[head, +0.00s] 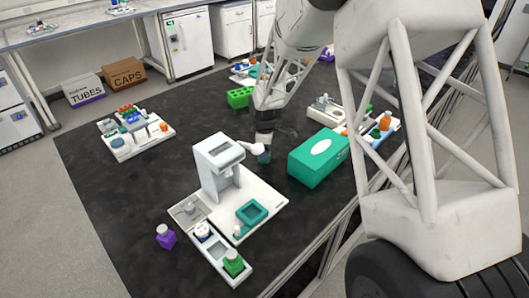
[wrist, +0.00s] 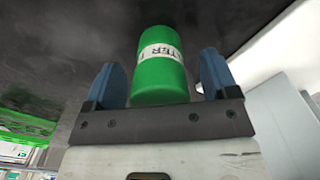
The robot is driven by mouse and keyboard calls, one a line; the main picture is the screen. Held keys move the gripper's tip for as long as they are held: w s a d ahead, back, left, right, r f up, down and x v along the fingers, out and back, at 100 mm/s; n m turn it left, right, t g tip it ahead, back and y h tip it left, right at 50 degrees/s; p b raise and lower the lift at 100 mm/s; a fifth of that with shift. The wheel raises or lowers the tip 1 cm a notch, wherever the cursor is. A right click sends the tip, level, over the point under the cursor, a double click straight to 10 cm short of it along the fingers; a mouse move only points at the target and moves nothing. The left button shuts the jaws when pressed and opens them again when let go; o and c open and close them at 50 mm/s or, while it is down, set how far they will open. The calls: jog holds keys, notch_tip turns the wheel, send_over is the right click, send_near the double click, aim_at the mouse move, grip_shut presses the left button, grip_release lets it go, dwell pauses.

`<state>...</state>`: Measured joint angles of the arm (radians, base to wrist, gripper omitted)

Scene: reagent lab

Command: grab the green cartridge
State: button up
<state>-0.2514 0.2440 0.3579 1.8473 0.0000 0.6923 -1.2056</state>
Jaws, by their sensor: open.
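The green cartridge (wrist: 163,75) is a green cylinder with a white printed label band, seen close up in the wrist view. It stands between the two blue fingers of my gripper (wrist: 160,66). The fingers are open, with a visible gap on each side of the cartridge. In the head view my gripper (head: 264,152) is low over the black bench, between the white dispenser machine and the teal box. I cannot clearly make out the cartridge there, as the gripper hides most of that spot.
A white dispenser machine (head: 217,166) stands left of my gripper, and a teal box (head: 308,170) stands close on its right. A green rack (head: 239,97) is behind. A tray with a green bottle (head: 233,263) is at the front.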

jog(key=shift+c, duration=0.5)
jog(key=c, duration=0.9)
jog(key=shift+c, duration=0.2)
jog(key=shift+r, duration=0.2)
jog(key=shift+r, duration=4.85)
